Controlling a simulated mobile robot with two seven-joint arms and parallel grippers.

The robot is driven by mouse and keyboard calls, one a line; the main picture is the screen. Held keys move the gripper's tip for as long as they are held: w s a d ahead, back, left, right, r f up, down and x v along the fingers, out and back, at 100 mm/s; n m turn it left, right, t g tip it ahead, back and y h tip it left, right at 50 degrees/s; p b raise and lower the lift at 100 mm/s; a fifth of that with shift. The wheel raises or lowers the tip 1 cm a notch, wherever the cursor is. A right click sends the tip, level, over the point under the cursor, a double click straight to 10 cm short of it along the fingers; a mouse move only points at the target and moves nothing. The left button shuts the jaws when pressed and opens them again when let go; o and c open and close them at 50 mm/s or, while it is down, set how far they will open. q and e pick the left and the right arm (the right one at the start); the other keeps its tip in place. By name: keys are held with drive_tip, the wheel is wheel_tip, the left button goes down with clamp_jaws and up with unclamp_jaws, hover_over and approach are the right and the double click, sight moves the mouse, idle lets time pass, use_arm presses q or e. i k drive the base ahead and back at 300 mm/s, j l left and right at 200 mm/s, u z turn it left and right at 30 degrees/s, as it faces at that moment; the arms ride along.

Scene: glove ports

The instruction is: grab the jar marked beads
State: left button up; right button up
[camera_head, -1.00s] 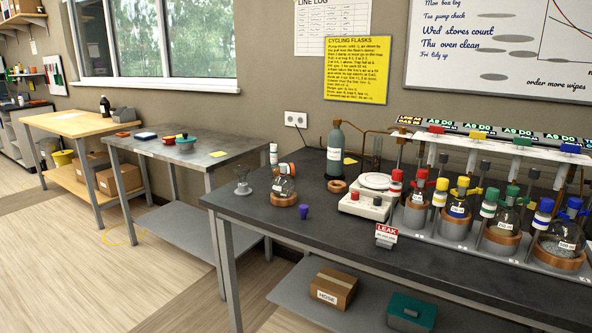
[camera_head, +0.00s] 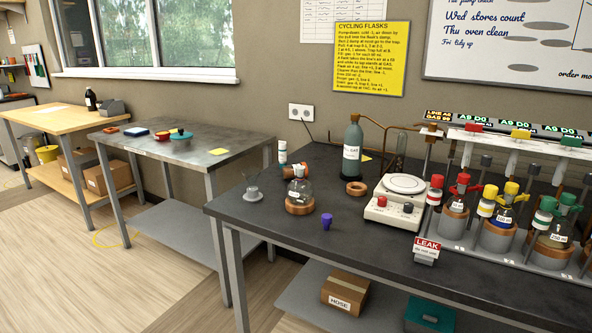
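I cannot make out a jar with a readable "beads" label in this view. On the dark bench (camera_head: 262,222) a small white container with a coloured band (camera_head: 282,153) stands at the back left, its label too small to read. A round flask (camera_head: 299,190) sits in a cork ring in front of it, with an unreadable label. A tall grey-green bottle (camera_head: 352,150) stands behind an empty cork ring. Neither of my grippers shows.
A white balance (camera_head: 395,208) and a rack of flasks with coloured caps (camera_head: 497,235) fill the bench's right side. A purple stopper (camera_head: 327,221) and a red LEAK sign (camera_head: 427,247) stand near the front edge. A metal table (camera_head: 190,167) is left; floor lies open in front.

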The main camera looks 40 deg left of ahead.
sight(287, 172)
drive_tip(key=i+j+z, duration=0.1)
drive_tip(key=j, duration=0.7)
drive_tip(key=i+j, duration=0.15)
drive_tip(key=j, duration=0.65)
drive_tip(key=i+j+z, duration=0.15)
drive_tip(key=j, duration=0.65)
drive_tip(key=k, duration=0.05)
